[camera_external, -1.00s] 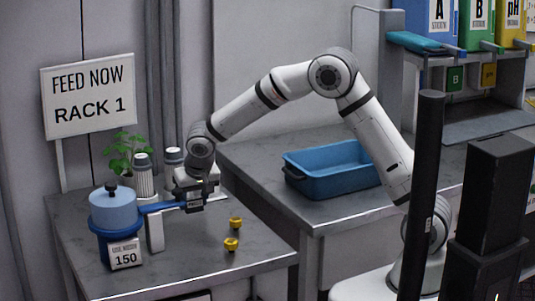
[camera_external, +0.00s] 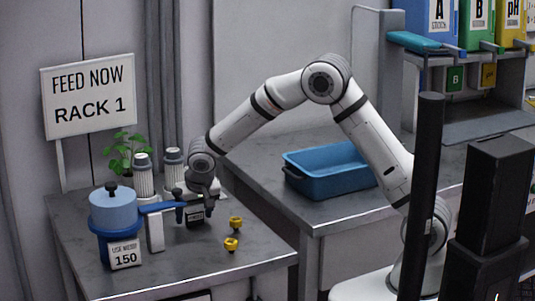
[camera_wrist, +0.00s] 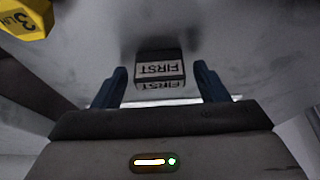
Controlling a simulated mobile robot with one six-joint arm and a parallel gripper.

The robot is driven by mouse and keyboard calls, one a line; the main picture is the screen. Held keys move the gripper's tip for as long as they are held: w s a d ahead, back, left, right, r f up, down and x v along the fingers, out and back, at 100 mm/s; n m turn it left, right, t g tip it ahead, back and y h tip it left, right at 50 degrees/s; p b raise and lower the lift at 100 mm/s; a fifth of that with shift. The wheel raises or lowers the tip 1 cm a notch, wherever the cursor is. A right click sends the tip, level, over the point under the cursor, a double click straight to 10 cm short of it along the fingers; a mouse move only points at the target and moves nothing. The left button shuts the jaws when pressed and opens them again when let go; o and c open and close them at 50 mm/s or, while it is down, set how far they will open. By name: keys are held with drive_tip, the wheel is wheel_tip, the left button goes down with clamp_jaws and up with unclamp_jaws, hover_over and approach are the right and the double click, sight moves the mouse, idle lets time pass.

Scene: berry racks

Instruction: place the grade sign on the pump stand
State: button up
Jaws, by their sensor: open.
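The grade sign appears to be the small dark block with white labels reading FIRST (camera_wrist: 160,68), between and just beyond my fingertips in the wrist view. In the external view a small dark, labelled block (camera_external: 194,216) sits low at my gripper, by the bench top. My gripper (camera_wrist: 159,88) has its two blue fingers spread apart, one on each side of the sign, with gaps visible. In the external view it points down over the left bench. I cannot tell for certain which thing is the pump stand.
A blue canister (camera_external: 112,210) with a long handle and a 150 label stands at left, with a white upright block (camera_external: 155,232) beside it. Yellow pieces (camera_external: 231,243) lie to the right. A RACK 1 sign (camera_external: 90,97) and a blue bin (camera_external: 330,168) stand farther off.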

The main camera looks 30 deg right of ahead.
drive_tip(key=shift+r, duration=0.1)
drive_tip(key=shift+r, duration=0.25)
drive_tip(key=v, duration=1.1)
drive_tip(key=shift+s+r, duration=0.15)
drive_tip(key=shift+r, duration=0.15)
drive_tip(key=s+d+r+g, duration=0.1)
drive_tip(key=s+d+r, duration=0.15)
drive_tip(key=d, duration=1.05)
drive_tip(key=s+d+r, duration=0.2)
drive_tip(key=s+d, duration=0.1)
drive_tip(key=d, duration=0.9)
drive_tip(key=s+d+f+g, duration=0.1)
drive_tip(key=s+d+f, duration=0.1)
drive_tip(key=s+d, duration=1)
drive_tip(key=shift+s, duration=1.2)
